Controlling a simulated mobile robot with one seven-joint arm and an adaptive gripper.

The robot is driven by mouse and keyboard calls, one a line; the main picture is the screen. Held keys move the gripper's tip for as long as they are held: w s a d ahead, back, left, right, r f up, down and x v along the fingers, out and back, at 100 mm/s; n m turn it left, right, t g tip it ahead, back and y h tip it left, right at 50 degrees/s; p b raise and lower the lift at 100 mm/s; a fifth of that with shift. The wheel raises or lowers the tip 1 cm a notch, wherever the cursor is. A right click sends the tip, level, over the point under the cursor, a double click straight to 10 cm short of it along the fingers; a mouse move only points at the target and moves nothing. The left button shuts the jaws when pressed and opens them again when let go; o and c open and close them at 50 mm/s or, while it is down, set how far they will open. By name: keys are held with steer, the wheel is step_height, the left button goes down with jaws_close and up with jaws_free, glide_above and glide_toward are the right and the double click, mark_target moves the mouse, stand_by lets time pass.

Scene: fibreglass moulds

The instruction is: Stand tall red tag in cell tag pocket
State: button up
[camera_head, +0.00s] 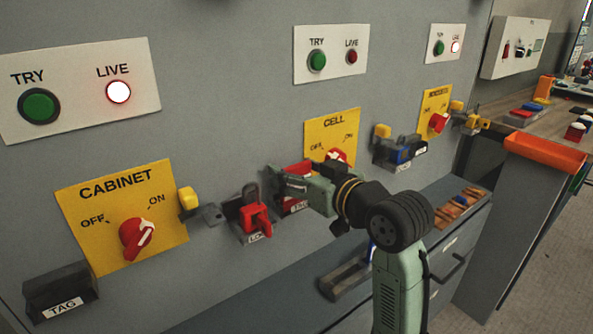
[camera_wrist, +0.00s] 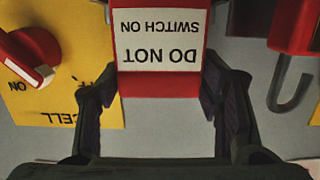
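The red tag (camera_wrist: 160,83) has a white "DO NOT SWITCH ON" label and shows upside down in the wrist view. My gripper (camera_wrist: 158,85) has a finger at each side edge of the tag and appears shut on it. In the head view my gripper (camera_head: 287,181) is close to the panel, below the yellow CELL plate (camera_head: 318,128). Red of the tag (camera_head: 298,168) shows around it. The cell tag pocket, with its white TAG label (camera_head: 299,208), is directly below. My fingers partly cover this spot; I cannot tell how deep the tag sits.
A red lock (camera_head: 257,220) hangs to the left by the LOCK label; its shackle also shows at the right in the wrist view (camera_wrist: 290,95). The red CELL knob (camera_head: 337,156) is close by. An empty dark TAG pocket (camera_head: 60,292) is at lower left. A ledge with a drawer lies below.

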steer(key=o, duration=0.3)
steer(key=shift+r, duration=0.3)
steer(key=b+v, duration=0.2)
steer(key=v, duration=1)
steer(key=shift+f, duration=0.1)
